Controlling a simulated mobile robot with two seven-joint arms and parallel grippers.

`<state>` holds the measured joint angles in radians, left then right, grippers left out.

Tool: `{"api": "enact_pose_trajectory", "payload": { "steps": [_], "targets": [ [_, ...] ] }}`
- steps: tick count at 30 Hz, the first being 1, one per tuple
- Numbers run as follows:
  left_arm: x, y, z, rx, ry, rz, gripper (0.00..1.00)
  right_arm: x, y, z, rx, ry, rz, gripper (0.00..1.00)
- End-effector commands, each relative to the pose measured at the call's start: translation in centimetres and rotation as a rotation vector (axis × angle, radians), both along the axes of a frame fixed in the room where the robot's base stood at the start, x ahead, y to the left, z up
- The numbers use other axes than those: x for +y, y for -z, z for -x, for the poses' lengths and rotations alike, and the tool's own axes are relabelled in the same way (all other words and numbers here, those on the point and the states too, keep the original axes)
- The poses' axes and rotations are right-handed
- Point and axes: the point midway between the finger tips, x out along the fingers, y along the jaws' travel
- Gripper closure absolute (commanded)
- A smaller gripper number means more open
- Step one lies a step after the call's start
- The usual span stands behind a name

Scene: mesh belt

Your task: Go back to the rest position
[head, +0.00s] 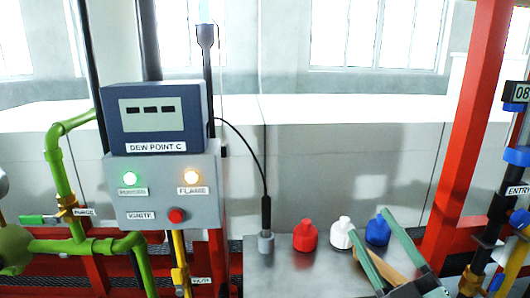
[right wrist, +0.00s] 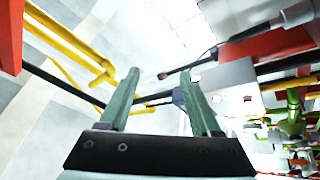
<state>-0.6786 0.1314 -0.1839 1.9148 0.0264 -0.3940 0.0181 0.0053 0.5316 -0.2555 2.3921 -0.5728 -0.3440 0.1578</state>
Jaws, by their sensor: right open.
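My right gripper (head: 367,221) is at the lower right of the head view, in front of the white and blue bottles. Its two green fingers are spread apart with nothing held between them. In the right wrist view the same gripper (right wrist: 159,71) shows both fingers apart and empty, tilted against a pale wall and pipes. My left gripper is in neither view.
On the metal shelf (head: 285,280) stand a red bottle (head: 305,236), a white bottle (head: 342,233) and a blue bottle (head: 377,230). The dew point box (head: 155,119) sits above a grey control panel (head: 150,205). A red post (head: 470,130) rises at right; green pipes (head: 60,165) stand left.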

Motion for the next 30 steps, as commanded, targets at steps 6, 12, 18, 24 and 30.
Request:
{"api": "enact_pose_trajectory", "payload": {
  "steps": [6,12,18,24,30],
  "targets": [
    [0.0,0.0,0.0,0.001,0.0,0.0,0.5,-5.5,14.9,0.7,0.603,0.272,-0.279,0.36],
    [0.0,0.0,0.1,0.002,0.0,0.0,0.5,-6.4,26.3,7.1,1.086,0.424,-0.402,0.36],
    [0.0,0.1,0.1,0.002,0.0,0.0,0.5,-5.6,32.0,13.5,1.406,0.49,-0.449,0.36],
    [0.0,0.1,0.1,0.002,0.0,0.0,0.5,-4.3,35.2,19.5,1.665,0.524,-0.473,0.36],
    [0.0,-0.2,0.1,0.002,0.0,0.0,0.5,-3.4,37.2,20.1,1.695,0.495,-0.488,0.36]
  ]
}}
